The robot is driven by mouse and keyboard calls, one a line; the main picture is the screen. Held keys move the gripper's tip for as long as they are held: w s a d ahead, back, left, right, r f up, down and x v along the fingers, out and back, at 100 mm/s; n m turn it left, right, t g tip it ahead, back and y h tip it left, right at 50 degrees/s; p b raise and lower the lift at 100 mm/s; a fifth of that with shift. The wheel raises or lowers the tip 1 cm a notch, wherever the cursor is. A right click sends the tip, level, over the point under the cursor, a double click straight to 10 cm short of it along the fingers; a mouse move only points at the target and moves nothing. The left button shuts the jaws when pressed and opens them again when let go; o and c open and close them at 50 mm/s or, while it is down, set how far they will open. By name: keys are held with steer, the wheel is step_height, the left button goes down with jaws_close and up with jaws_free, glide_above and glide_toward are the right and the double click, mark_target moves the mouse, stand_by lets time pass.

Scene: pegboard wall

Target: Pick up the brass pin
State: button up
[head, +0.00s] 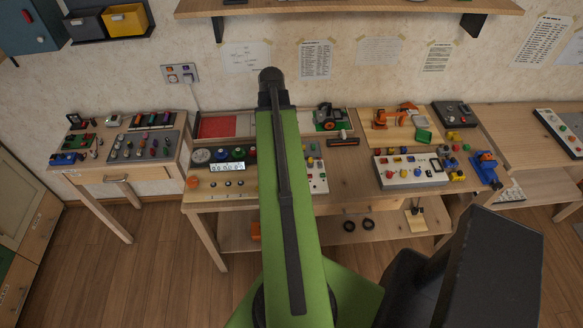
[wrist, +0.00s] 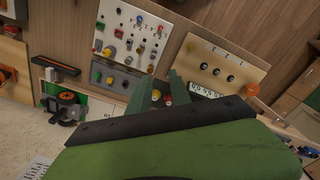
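I cannot pick out the brass pin for certain; several small pegs and knobs on the panels are too small to tell apart. In the wrist view, my gripper (wrist: 158,76) has its two grey-green fingers apart, with no object visibly held between them. It hangs over the bench near a white panel (wrist: 115,44) with coloured pegs, a grey panel (wrist: 127,85) and a wooden board (wrist: 240,67) with black knobs. Small red and yellow knobs show behind the fingers. In the head view, my green arm hides the gripper and the middle of the bench.
The wooden bench holds a white panel (head: 416,172) with coloured knobs, a blue device (head: 485,167) and an orange device (head: 388,118). A side table (head: 84,171) with a grey peg tray (head: 143,146) stands left. A shelf (head: 350,6) runs along the wall above.

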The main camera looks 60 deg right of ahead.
steer(key=s+d, duration=0.3)
steer(key=s, duration=0.2)
steer(key=f+b, duration=1.2)
steer(key=shift+w+d+f, duration=0.15)
steer(key=shift+w+f, duration=0.1)
steer(key=shift+w, duration=0.1)
step_height(320, 180, down, 5)
steer(key=b, duration=0.5)
steer(key=shift+w+d+f+b, duration=0.15)
steer(key=shift+b, duration=0.25)
steer(key=shift+r, duration=0.2)
jaws_close()
